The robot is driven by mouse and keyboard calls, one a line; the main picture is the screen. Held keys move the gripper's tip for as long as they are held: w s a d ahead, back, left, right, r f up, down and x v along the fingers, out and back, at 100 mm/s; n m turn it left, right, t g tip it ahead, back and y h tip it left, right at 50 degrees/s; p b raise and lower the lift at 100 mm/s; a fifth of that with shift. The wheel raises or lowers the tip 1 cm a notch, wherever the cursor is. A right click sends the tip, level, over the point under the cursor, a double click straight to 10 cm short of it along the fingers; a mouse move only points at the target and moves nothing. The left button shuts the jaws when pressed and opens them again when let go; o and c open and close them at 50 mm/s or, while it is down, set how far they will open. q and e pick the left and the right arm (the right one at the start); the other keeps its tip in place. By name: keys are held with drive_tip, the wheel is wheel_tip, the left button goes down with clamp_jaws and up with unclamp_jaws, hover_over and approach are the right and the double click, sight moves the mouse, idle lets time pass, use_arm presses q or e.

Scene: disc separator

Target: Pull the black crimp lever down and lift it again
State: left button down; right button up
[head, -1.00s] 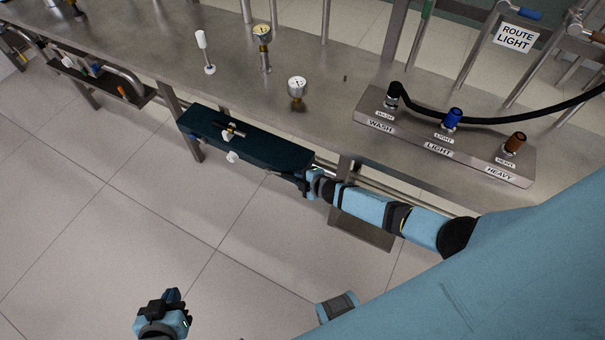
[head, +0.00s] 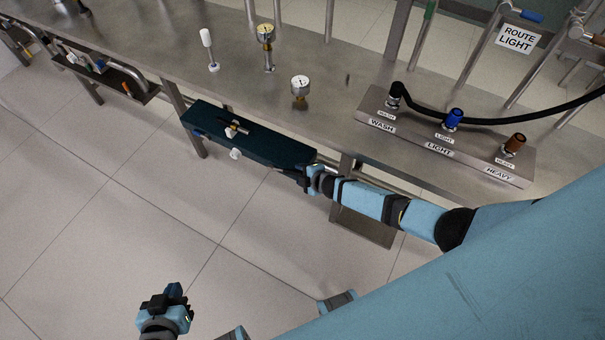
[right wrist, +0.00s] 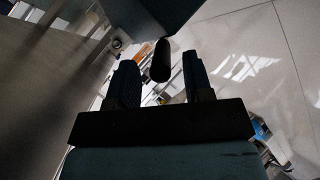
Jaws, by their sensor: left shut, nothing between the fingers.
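A black rounded lever handle (right wrist: 160,62), which I take to be the crimp lever, shows in the right wrist view. It lies between and just beyond the fingertips of my right gripper (right wrist: 160,72). The fingers are open, with a gap on each side of the handle. In the head view my right gripper (head: 308,178) is at the right end of a long dark teal housing (head: 255,143) on the bench's front side; the lever cannot be made out there. My left gripper (head: 174,296) is low at the bottom left, over the floor, shut and empty, far from the housing.
The steel bench (head: 300,60) carries gauges (head: 300,86), a white-topped lever (head: 207,42) and a panel (head: 440,140) with WASH, LIGHT and HEAVY couplings and a black hose. The tiled floor (head: 100,220) in front is clear.

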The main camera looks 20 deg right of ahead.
drive_tip(key=p+v, duration=0.3)
drive_tip(key=v, duration=1)
drive_tip(key=shift+s+r, duration=0.25)
drive_tip(key=shift+s, duration=0.1)
